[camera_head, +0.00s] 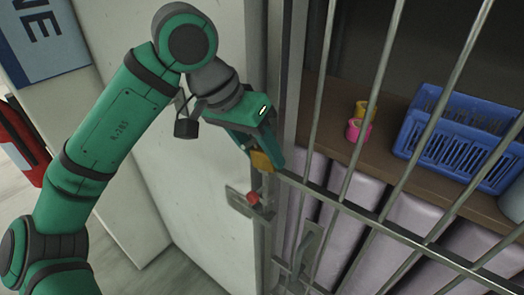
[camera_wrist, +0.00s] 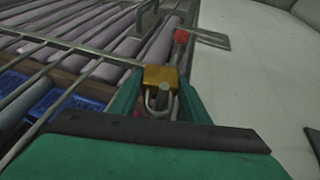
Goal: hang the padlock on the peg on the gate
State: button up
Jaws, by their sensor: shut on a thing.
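The brass-yellow padlock (camera_head: 262,161) is between the fingertips of my gripper (camera_head: 256,148), which is shut on it. In the wrist view the padlock (camera_wrist: 160,76) sits between my gripper's fingers (camera_wrist: 158,92), its pale shackle towards the camera. A small grey piece shows within the shackle's outline; I cannot tell what it is. A red-tipped piece (camera_head: 253,198), possibly the peg, is below the padlock and apart from it in the head view, near the gate's (camera_head: 322,193) left edge. The red piece also shows beyond the padlock in the wrist view (camera_wrist: 181,36).
A metal latch plate (camera_head: 240,201) is beside the red piece. A gate handle (camera_head: 306,246) hangs lower right. Behind the bars, a shelf (camera_head: 390,165) holds a blue basket (camera_head: 460,145) and pink (camera_head: 353,131) and yellow rolls (camera_head: 365,109). A white panel (camera_head: 195,190) stands left.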

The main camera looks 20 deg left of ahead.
jog(key=o, duration=1.3)
jog(key=v, duration=1)
jog(key=shift+s+a+r, duration=0.1)
jog(key=shift+r, duration=0.25)
